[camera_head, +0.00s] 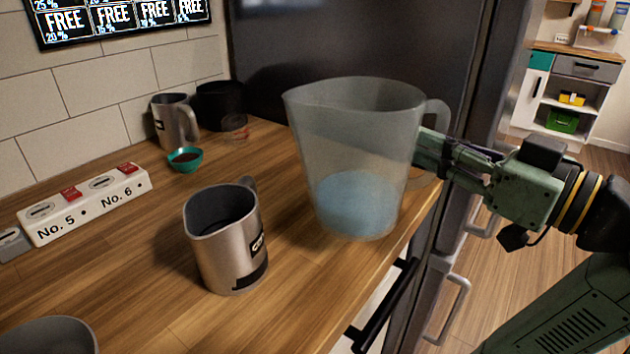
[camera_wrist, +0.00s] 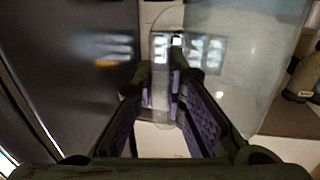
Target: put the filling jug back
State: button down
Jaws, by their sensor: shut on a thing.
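The filling jug (camera_head: 350,130) is a large translucent jug with bluish water (camera_head: 358,200) in its lower part. It is upright at the right side of the wooden counter, near the front edge. I cannot tell whether its base touches the wood. My gripper (camera_head: 432,155) comes from the right and is shut on the jug's handle. In the wrist view the purple finger pads of my gripper (camera_wrist: 172,100) close around the handle, with the clear jug (camera_wrist: 255,60) at the upper right.
A steel pitcher (camera_head: 228,240) stands left of the jug. Another pitcher (camera_head: 172,122), a dark container (camera_head: 220,106) and a small teal bowl (camera_head: 185,160) stand behind. A white power strip (camera_head: 85,205) lies at the left. A dark fridge-like panel (camera_head: 350,45) rises behind the counter.

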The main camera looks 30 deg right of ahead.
jog(key=shift+s+a, duration=0.15)
jog(key=shift+w+d+f+p, duration=0.7)
jog(key=shift+w+f, duration=0.15)
jog(key=shift+w, duration=1.7)
jog(key=shift+w+d+f+p, duration=0.65)
jog(key=shift+w+f, duration=0.15)
jog(key=shift+w, duration=1.75)
jog(key=shift+w+d+f+p, duration=0.7)
jog(key=shift+w+f, duration=0.15)
jog(key=shift+w, duration=1.7)
jog(key=shift+f, duration=0.15)
jog(key=c, duration=1.6)
grip_release()
jog(key=shift+c, duration=0.2)
